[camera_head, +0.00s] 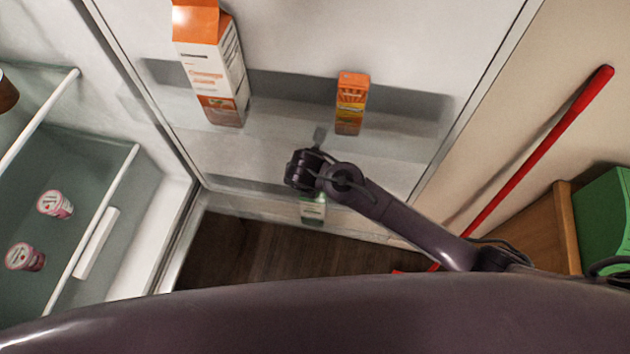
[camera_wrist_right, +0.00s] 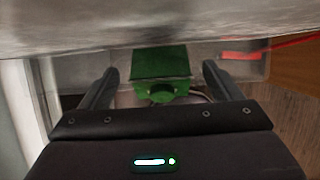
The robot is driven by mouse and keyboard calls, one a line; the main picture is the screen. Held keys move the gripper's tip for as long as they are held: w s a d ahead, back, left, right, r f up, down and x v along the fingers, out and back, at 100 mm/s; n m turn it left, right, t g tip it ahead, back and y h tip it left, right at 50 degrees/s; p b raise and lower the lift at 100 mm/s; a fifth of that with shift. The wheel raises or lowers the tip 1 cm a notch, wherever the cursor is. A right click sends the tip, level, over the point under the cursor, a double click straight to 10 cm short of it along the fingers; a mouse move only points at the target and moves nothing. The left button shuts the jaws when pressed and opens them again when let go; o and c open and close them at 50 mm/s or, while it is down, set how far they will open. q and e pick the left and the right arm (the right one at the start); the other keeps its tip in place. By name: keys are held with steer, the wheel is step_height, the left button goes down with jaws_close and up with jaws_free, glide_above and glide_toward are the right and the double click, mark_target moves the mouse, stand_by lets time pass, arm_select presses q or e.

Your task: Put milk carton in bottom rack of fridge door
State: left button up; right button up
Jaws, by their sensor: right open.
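A green and white carton (camera_head: 313,210), which looks like the milk carton, stands in the bottom rack (camera_head: 352,222) of the open fridge door. It is partly hidden by my right arm in the head view. In the right wrist view the green carton top (camera_wrist_right: 160,68) shows between and beyond the two spread fingers of my right gripper (camera_wrist_right: 160,75). The fingers are apart from each other, and no grip on the carton shows. In the head view my right wrist is over the bottom rack, and the fingertips cannot be made out. My left gripper is not in view.
A tall orange and white carton (camera_head: 212,75) and a small orange carton (camera_head: 351,103) stand in the door rack above. Fridge shelves with yogurt cups (camera_head: 55,204) are at left. A red-handled pole (camera_head: 540,155) and a wooden cabinet (camera_head: 555,230) are at right.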

steer(key=shift+v, duration=2)
steer(key=shift+s+f, duration=0.1)
